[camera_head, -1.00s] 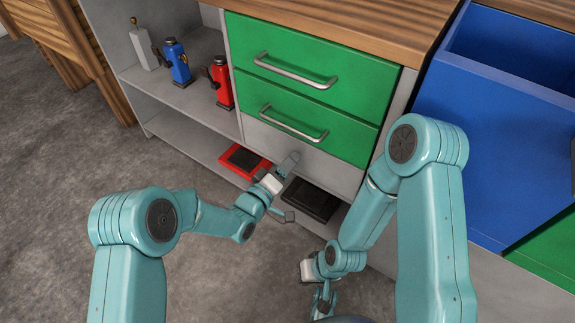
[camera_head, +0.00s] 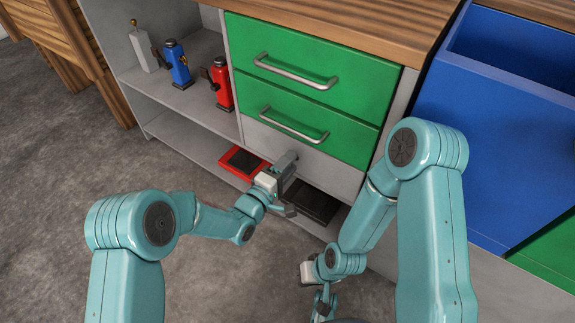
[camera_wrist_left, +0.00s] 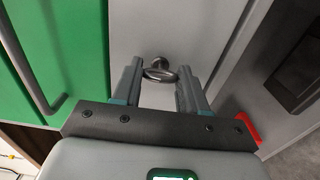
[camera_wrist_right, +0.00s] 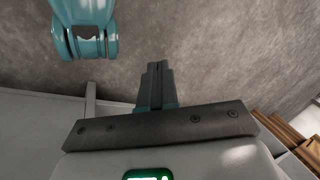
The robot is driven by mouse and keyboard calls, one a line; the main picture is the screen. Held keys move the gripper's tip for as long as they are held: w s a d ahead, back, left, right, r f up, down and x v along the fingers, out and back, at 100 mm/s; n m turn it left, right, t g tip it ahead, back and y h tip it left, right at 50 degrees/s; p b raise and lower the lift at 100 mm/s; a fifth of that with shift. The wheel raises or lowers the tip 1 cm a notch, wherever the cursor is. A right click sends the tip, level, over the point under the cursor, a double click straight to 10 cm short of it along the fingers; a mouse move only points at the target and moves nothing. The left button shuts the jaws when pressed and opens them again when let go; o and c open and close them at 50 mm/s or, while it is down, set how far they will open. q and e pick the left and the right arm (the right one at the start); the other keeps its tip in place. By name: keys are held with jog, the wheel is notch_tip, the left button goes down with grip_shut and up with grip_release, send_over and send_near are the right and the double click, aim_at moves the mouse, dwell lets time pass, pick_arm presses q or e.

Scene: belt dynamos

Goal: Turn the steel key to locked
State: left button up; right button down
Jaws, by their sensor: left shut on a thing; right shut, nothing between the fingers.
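The steel key (camera_wrist_left: 157,74) shows in the left wrist view, with an oval ring bow and a round stem standing out from a grey panel. My left gripper (camera_head: 284,164) is at this grey panel (camera_head: 268,140) below the green drawers; its fingers lie either side of the bow in the left wrist view and are shut on the key. The gripper hides the key in the head view. My right gripper (camera_wrist_right: 158,66) is shut and empty, pointing over grey floor, low and away from the cabinet front. I see no mark for locked.
Two green drawers (camera_head: 315,75) with bar handles are above the panel. A red tray (camera_head: 232,167) and a black tray (camera_head: 322,207) lie on the low shelf. A blue bottle-like device (camera_head: 178,62) and a red one (camera_head: 220,82) stand on the left shelf. A blue bin (camera_head: 490,110) is at right.

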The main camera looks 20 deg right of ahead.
pick_arm(q)
jog(key=shift+s+f, duration=0.1)
jog(key=o, duration=1.1)
jog(key=shift+c, duration=0.2)
jog(key=p+v, duration=0.4)
jog(key=v, duration=1.2)
jog(key=shift+p, duration=0.35)
pick_arm(e)
jog(key=shift+g, duration=0.5)
jog(key=r, duration=0.1)
jog(key=s+r, duration=0.1)
jog(key=r, duration=0.1)
jog(key=s+r, duration=0.1)
jog(key=shift+s+a+r, duration=0.25)
jog(key=shift+a+r, duration=0.05)
jog(key=shift+a, duration=0.05)
pick_arm(q)
jog(key=shift+s+a, duration=0.1)
jog(key=shift+a, duration=0.1)
